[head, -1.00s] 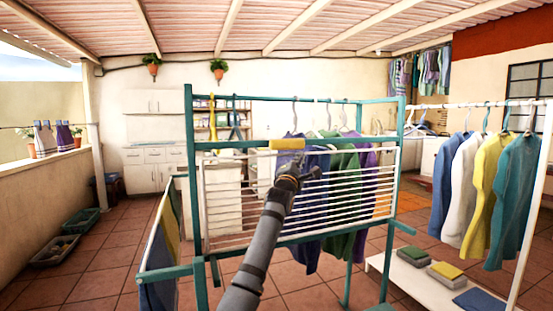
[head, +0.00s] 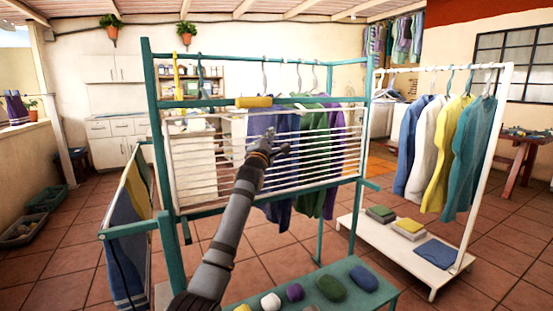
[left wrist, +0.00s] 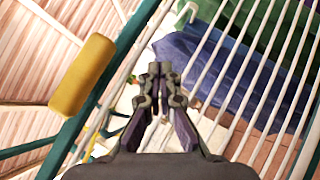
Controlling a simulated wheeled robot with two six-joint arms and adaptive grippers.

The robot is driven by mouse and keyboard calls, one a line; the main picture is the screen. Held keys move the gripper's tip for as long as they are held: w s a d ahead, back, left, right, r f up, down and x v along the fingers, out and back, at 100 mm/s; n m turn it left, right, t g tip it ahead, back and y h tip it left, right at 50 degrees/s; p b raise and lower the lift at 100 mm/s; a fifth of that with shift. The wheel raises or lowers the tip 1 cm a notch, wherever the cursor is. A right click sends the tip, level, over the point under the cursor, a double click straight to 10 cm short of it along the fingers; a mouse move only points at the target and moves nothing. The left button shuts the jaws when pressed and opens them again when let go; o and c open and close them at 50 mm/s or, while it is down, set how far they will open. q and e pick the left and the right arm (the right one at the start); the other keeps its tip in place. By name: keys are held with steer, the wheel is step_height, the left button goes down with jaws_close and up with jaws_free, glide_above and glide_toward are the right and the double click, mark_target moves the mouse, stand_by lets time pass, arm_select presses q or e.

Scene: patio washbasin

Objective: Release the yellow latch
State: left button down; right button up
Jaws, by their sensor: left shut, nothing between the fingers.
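The yellow latch (head: 254,101) is a short block on the teal upper bar of the drying frame (head: 148,90). In the left wrist view the latch (left wrist: 83,76) lies on the teal bar at the left. A white slatted rack (head: 195,172) hangs upright below that bar. My left gripper (head: 272,138) is in front of the rack, below and slightly right of the latch, and apart from it. In the left wrist view the gripper's fingers (left wrist: 160,70) are together with nothing between them. My right gripper is in neither view.
Several garments hang behind the rack, including a green one (head: 312,160). A low teal bench (head: 385,296) with several coloured bundles stands in front. A white clothes rail (head: 490,150) stands at the right. A striped towel (head: 125,250) hangs at the left.

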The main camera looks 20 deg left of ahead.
arm_select(q)
steer(key=s+d+f+b, duration=0.1)
steer(key=s+d+f, duration=0.2)
steer(key=d+f, duration=0.1)
steer(key=shift+s+f, duration=0.3)
steer(key=shift+f, duration=0.45)
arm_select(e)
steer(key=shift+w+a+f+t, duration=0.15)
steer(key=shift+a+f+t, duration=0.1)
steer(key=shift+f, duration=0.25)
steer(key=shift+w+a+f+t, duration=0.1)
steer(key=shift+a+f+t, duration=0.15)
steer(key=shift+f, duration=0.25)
